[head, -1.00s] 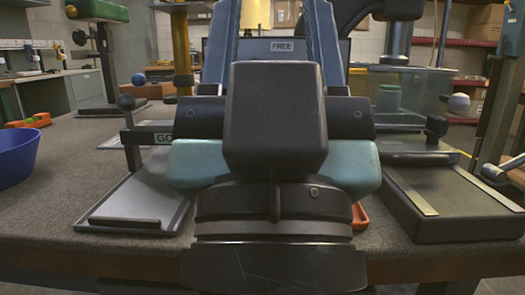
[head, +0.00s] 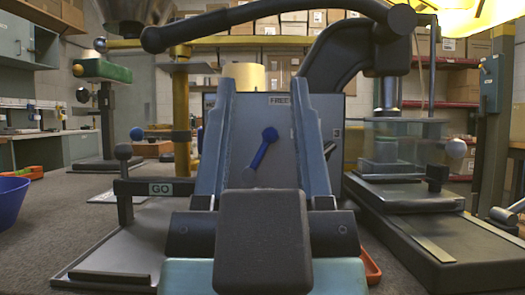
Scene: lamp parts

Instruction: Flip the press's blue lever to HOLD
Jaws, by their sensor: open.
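The blue lever (head: 262,152) shows between my gripper's fingers, on an upright grey panel (head: 285,165). It slants, its round end at the upper right and its thin end at the lower left. A FREE label (head: 279,100) is at the panel's top, partly covered by the right finger. No HOLD label is readable. The press (head: 345,50), with a long curved black arm, stands behind and to the right. My gripper (head: 264,95) is open, its two blue fingers pointing away and up either side of the lever in the picture. Contact cannot be told.
A device with a GO label (head: 160,188) and a grey base plate stands at left. A blue bowl (head: 10,200) is at the far left edge. A clear box (head: 400,145) on a dark base is at right. An orange tray (head: 370,266) shows beside my gripper. Bare bench lies at left.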

